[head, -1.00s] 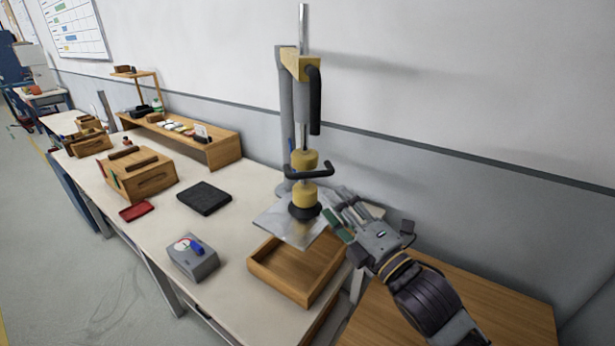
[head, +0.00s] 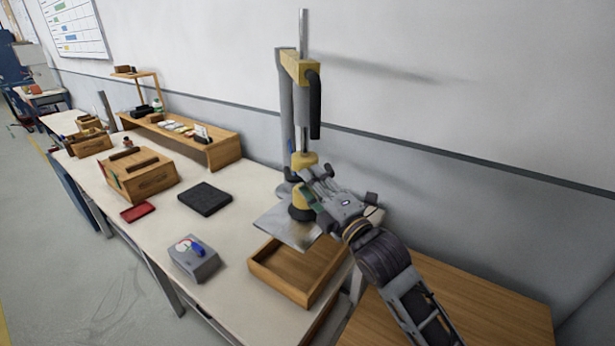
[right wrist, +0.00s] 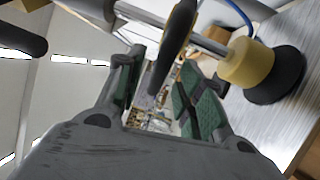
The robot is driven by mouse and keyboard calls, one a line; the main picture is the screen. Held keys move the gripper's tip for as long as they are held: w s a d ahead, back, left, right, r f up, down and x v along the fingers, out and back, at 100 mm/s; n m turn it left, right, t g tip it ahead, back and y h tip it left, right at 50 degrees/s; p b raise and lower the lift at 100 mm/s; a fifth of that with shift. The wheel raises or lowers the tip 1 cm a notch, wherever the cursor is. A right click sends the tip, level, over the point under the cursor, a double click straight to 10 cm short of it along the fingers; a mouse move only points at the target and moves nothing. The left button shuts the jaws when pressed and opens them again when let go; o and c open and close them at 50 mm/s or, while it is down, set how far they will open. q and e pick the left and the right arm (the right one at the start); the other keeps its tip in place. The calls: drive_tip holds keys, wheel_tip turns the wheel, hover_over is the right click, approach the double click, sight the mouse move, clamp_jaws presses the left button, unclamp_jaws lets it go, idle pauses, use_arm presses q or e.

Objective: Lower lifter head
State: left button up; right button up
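The lifter (head: 301,66) stands on the bench, a metal rod on an upright with a yellow bracket. Its head, yellow collars (head: 304,158) above a black round cup (head: 301,213), is low over a metal plate (head: 284,228); I cannot tell whether they touch. My right gripper (head: 310,188) is at the head and hides its black crossbar handle there. In the right wrist view, the green-padded fingers (right wrist: 160,85) are apart, with the black handle (right wrist: 173,45) between them in the picture; contact is not clear. The yellow collar (right wrist: 250,63) and cup (right wrist: 276,80) are to the right. My left gripper is not in view.
An open wooden tray (head: 262,272) sits in front of the plate. A grey box with a blue part (head: 194,258), a black pad (head: 204,198) and a red tray (head: 138,211) lie left. A wall stands behind. A wooden surface (head: 480,300) is at right.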

drive_tip(key=shift+x, duration=1.3)
clamp_jaws()
